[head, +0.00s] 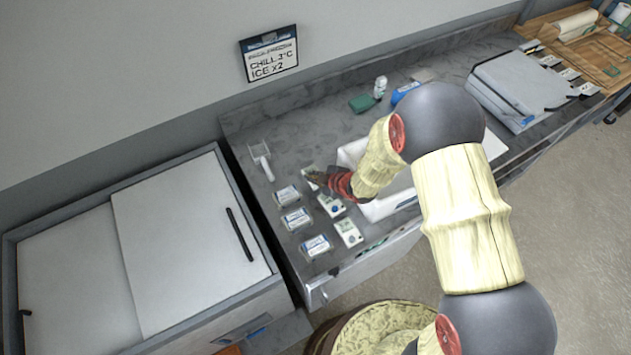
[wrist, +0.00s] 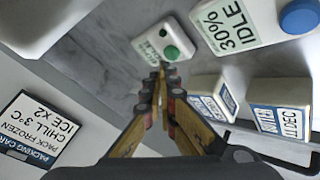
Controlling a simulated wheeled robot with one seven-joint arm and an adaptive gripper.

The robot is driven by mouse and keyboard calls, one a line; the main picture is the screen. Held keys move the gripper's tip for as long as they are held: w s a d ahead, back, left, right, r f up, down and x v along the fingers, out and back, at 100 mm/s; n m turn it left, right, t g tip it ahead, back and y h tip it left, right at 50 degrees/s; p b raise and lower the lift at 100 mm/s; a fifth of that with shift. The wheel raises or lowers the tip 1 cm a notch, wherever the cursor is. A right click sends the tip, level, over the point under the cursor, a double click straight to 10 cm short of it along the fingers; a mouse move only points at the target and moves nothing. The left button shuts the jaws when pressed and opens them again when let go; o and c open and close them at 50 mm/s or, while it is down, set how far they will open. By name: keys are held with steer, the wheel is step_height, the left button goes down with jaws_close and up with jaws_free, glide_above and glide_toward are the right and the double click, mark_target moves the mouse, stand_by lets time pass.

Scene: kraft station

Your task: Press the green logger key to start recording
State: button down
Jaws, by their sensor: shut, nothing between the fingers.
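A small white logger (wrist: 152,42) with a round green key (wrist: 171,53) lies on the grey counter in the wrist view. Its small display text is too blurred to read. My gripper (wrist: 160,72) is shut and empty, its tips at the lower edge of this logger, just short of the green key in the picture. I cannot tell whether they touch it. In the head view my gripper (head: 318,178) points down at the far end of the logger row and largely hides this logger (head: 311,171). A second logger (wrist: 245,22), reading "30% IDLE", has a blue key (wrist: 299,16).
Two other loggers (head: 331,205) (head: 349,232) and several labelled packs (head: 295,219) stand near the counter's left end. A white scoop (head: 261,160) lies behind them. A white basin (head: 376,209) is right of my gripper. A wall sign (head: 269,54) reads "CHILL 3°C ICE X2".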

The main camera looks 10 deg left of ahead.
mark_target(316, 185)
steer(key=shift+s+d+f, duration=0.25)
steer(key=shift+s+f, duration=0.1)
steer(key=shift+f, duration=0.15)
steer(key=shift+s+d+f, duration=0.2)
steer(key=shift+s+f, duration=0.1)
steer(key=shift+f, duration=0.15)
steer(key=shift+w+d+r, duration=0.1)
steer(key=shift+d, duration=0.15)
steer(key=shift+r+p, duration=0.15)
steer(key=shift+p, duration=0.15)
steer(key=shift+w+a+r+p, duration=0.1)
steer(key=shift+w+r+p, duration=0.1)
steer(key=shift+r+p, duration=0.95)
steer(key=shift+w+a+r+p, duration=0.15)
steer(key=shift+r+p, duration=0.4)
steer(key=shift+r, duration=1.15)
steer(key=shift+w, duration=0.15)
